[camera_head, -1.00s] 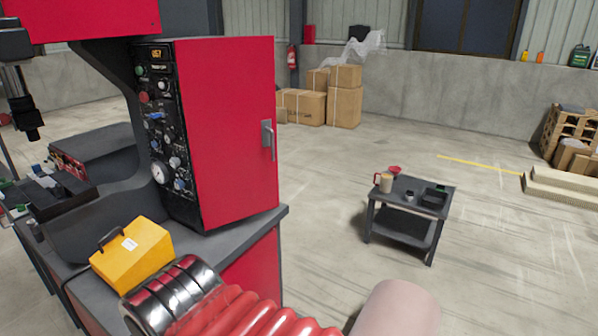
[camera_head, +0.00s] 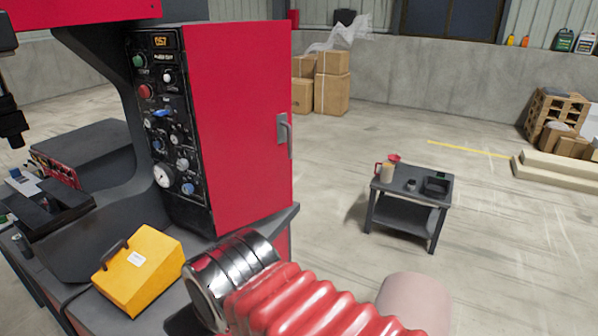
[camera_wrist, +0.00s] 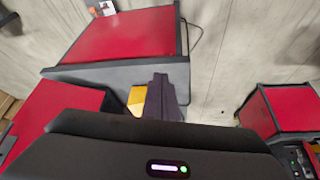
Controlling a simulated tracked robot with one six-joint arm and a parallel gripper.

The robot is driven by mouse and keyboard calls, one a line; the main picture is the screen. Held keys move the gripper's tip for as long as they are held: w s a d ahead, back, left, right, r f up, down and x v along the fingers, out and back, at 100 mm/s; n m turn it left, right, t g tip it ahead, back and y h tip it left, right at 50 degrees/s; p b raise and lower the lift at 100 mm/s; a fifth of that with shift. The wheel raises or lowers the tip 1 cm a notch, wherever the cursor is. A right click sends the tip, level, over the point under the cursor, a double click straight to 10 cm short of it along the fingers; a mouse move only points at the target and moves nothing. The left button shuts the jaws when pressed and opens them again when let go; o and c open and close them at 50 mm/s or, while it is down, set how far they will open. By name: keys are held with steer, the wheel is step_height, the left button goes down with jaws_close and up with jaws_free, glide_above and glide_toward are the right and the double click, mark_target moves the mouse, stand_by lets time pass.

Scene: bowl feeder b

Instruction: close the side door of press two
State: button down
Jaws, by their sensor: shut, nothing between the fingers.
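The press (camera_head: 90,60) fills the left of the head view, with a black control panel (camera_head: 160,120) on its cabinet. A red side door (camera_head: 235,120) faces right, with a grey handle (camera_head: 285,135) near its far edge. I cannot tell whether a gap shows at that edge. My gripper (camera_wrist: 163,98) shows in the wrist view as dark fingers, shut and empty. It points down past grey and red machine surfaces. No contact with the door or handle shows. The head view does not show the fingers.
A yellow box (camera_head: 138,270) with a black handle sits on the press's grey ledge. A small dark table (camera_head: 405,215) with cups stands on the floor to the right. Cartons (camera_head: 330,82) stand behind. The floor between is clear.

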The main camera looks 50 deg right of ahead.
mark_target(291, 167)
steer(key=w+d+r+n+t+h, duration=0.1)
steer(key=w+d+n+t+h, duration=0.1)
steer(key=w+d, duration=0.75)
steer(key=w+d+r+n+t+h, duration=0.2)
steer(key=w+d, duration=0.4)
steer(key=d, duration=0.6)
steer(key=w+d+r+n+t+h, duration=0.1)
steer(key=w+d+n+t+h, duration=0.1)
steer(key=w+d, duration=0.75)
steer(key=d+f+n+t, duration=0.3)
steer(key=d+n, duration=0.2)
steer(key=d, duration=0.7)
steer(key=s+d+f+n+t+y, duration=0.2)
steer(key=s+d+f+n, duration=0.3)
steer(key=d, duration=0.3)
steer(key=shift+s+f+t+y, duration=0.4)
steer(key=shift+s+f+t, duration=0.25)
steer(key=shift+f, duration=0.2)
steer(key=shift+w, duration=0.1)
steer(key=w, duration=0.4)
steer(key=w+d, duration=0.1)
steer(key=w, duration=0.4)
steer(key=w+d, duration=0.1)
steer(key=w, duration=0.3)
steer(key=shift+w+d, duration=0.2)
steer(key=shift+w, duration=0.15)
